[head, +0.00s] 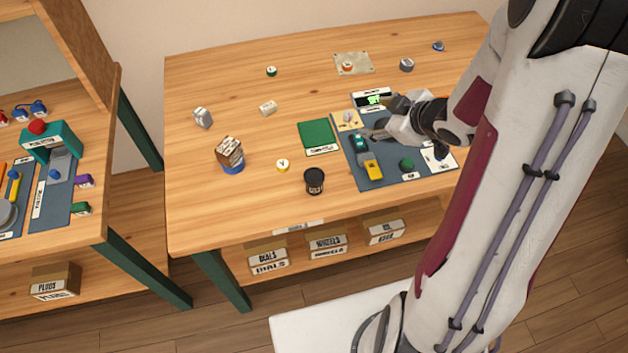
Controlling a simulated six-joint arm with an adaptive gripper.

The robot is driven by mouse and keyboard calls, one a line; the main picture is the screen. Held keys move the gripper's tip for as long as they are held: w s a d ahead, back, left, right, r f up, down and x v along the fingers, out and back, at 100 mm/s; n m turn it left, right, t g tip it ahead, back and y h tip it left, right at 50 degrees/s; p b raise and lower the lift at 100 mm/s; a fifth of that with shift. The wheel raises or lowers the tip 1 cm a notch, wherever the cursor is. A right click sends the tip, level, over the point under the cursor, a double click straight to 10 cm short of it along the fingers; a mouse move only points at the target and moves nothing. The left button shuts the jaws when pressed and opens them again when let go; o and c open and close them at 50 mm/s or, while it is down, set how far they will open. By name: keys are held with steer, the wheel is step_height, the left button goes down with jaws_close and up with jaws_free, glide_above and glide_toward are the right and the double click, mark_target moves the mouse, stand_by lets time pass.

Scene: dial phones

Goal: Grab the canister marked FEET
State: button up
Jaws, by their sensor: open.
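No label reading FEET is legible in the head view. A black canister (314,181) stands upright near the front middle of the table, its marking too small to read. My gripper (378,134) is open over the blue-grey mat (374,178), right of and behind the black canister and apart from it. The fingers are small in the picture, and I see nothing held between them. My forearm covers the table's right side.
On the mat are a yellow block (372,170) and a dark green knob (406,164). A green pad (318,136) lies left of it. A brown box on a blue base (231,155) stands at left. The table's (225,75) back left is mostly clear.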

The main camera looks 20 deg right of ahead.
mark_target(321, 177)
steer(key=s+a+f+y, duration=0.1)
steer(key=f, duration=0.1)
steer(key=s+a+f+n+y, duration=0.1)
steer(key=a+f+y, duration=0.1)
steer(key=s+a+f+y, duration=0.1)
steer(key=a+f+y, duration=0.1)
steer(key=shift+s+a+f+n, duration=0.1)
steer(key=shift+s+n, duration=0.2)
steer(key=shift+s, duration=0.05)
steer(key=s+a+y, duration=0.4)
steer(key=s+y, duration=0.1)
steer(key=shift+s+a+f+g, duration=0.15)
steer(key=shift+s+a+g, duration=0.05)
steer(key=shift+s+g, duration=0.15)
steer(key=shift+s+a+r+y, duration=0.2)
steer(key=shift+s+a+y, duration=0.05)
steer(key=shift+s+y, duration=0.2)
steer(key=shift+a, duration=0.1)
steer(key=shift+x, duration=1.2)
steer(key=shift+w+a, duration=0.1)
steer(key=shift+w+a+f, duration=0.2)
steer(key=shift+a, duration=0.4)
steer(key=shift+w+a+f, duration=0.15)
steer(key=shift+w+a, duration=0.05)
steer(key=shift+a, duration=0.4)
steer(key=shift+x, duration=1.2)
